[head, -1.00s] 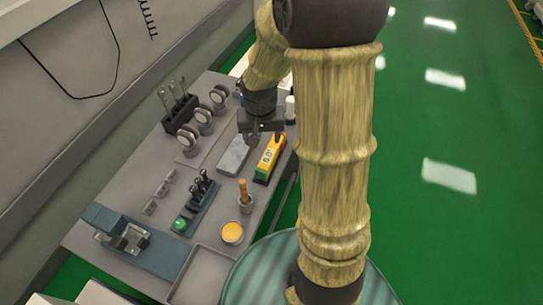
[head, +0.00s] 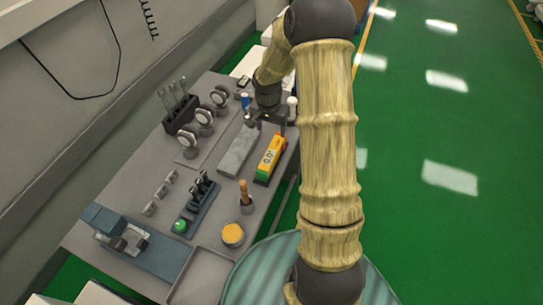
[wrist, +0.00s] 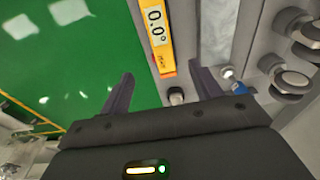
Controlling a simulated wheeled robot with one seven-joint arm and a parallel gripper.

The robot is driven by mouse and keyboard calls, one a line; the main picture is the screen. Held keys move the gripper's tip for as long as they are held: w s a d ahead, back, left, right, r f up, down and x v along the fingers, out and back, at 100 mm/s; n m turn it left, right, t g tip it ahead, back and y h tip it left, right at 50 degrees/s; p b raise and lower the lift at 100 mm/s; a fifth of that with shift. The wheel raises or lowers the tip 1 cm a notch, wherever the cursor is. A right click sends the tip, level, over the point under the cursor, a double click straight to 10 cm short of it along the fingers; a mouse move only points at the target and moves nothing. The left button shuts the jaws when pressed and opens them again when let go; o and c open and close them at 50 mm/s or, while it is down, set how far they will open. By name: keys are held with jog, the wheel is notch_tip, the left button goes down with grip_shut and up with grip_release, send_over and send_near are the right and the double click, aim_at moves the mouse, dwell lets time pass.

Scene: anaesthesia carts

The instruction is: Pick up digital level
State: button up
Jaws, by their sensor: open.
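The digital level (head: 269,160) is a yellow-orange bar with a green end and a small display. It lies on the grey table near the right edge. In the wrist view the level (wrist: 155,30) shows its 0.0° display, with its near end just beyond my fingertips, roughly between their lines. My gripper (head: 267,122) is over the table at the level's far end. In the wrist view my gripper (wrist: 162,72) has its two fingers apart with nothing between them. Its exact height above the table is hard to tell.
A grey block (head: 238,152) lies close along the level's left side. Round dial gauges (head: 204,116) stand further left. A small pot with a wooden handle (head: 245,195) and a yellow-topped tin (head: 232,233) stand nearer. The green floor (head: 440,120) is beyond the table's right edge.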

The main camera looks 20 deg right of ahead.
aim_at(272, 152)
jog(key=f, duration=0.3)
jog(key=f+p, duration=0.1)
jog(key=f, duration=0.3)
jog(key=w+d+f, duration=0.1)
jog(key=f, duration=0.3)
jog(key=shift+r, duration=0.1)
jog(key=shift+s+a+f+p, duration=0.1)
jog(key=shift+a+f+p, duration=0.05)
jog(key=shift+f+p, duration=0.85)
jog(key=shift+f, duration=1.65)
jog(key=c, duration=1.2)
